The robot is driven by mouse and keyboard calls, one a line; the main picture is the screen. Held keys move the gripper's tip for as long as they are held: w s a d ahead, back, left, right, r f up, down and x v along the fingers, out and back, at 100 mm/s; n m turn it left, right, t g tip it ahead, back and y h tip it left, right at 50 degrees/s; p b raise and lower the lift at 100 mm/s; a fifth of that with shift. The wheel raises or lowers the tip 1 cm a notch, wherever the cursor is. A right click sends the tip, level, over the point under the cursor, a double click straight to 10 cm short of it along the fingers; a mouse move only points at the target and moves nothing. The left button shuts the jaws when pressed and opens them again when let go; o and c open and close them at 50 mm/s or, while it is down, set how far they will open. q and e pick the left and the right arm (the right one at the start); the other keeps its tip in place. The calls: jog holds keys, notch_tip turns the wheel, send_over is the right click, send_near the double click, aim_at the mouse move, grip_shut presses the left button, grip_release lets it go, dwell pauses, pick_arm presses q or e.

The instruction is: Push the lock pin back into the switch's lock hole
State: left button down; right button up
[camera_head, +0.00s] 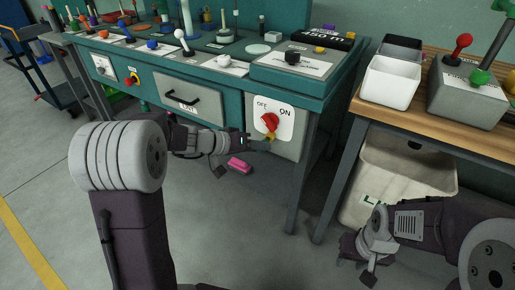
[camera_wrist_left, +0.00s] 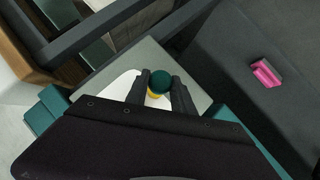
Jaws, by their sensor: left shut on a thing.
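The rotary switch (camera_head: 270,121) has a red knob on a white OFF/ON plate on the grey front box of the teal bench. A yellow part shows just below the knob. My left gripper (camera_head: 262,145) is at the lower edge of the plate, shut on the lock pin. In the left wrist view, the pin's round dark teal head (camera_wrist_left: 160,78) sits between the fingertips (camera_wrist_left: 159,92), with yellow just below it. Whether the pin's tip is in the lock hole is hidden. My right gripper (camera_head: 358,247) is low at the right, apart from the switch; its fingers are unclear.
A pink block (camera_head: 239,165) lies on the floor below the switch. A drawer with a black handle (camera_head: 183,98) is left of the switch. A wooden-topped table (camera_head: 430,128) with a white bin (camera_head: 391,82) and a lever box stands at right, a large bin beneath.

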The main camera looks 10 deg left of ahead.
pick_arm(q)
jog(key=shift+w+d, duration=0.1)
jog(key=shift+w, duration=0.2)
jog(key=shift+w+d, duration=0.15)
jog(key=shift+w, duration=0.3)
jog(key=c, duration=1)
grip_release()
jog(key=p+v, duration=0.3)
jog(key=v, duration=0.6)
